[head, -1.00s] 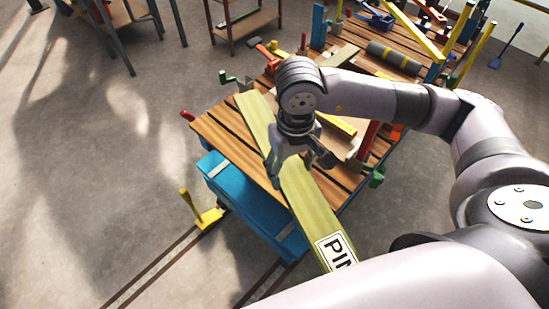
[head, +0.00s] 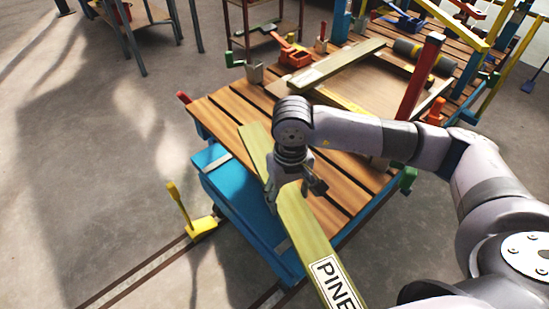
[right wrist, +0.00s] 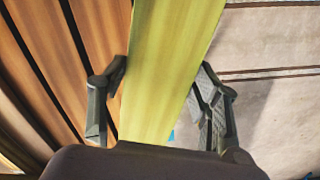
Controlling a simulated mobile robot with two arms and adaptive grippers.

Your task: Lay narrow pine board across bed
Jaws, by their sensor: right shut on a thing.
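The narrow pine board (head: 305,226) is yellow-green with a white label reading "PINE" at its near end. My right gripper (head: 291,190) is shut on it around the middle. In the right wrist view the board (right wrist: 168,70) runs between the two fingers of the gripper (right wrist: 160,105). The slatted wooden bed (head: 236,107) is the top of a blue-framed cart. The board slants over the bed's near left edge, its labelled end reaching out past the bed. Whether it touches the slats I cannot tell. My left gripper is not in view.
A blue box-like side (head: 230,195) and a yellow pedal (head: 202,226) are at the cart's left. A red post (head: 420,75), another board (head: 338,64) and clamps (head: 253,70) stand toward the back of the bed.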

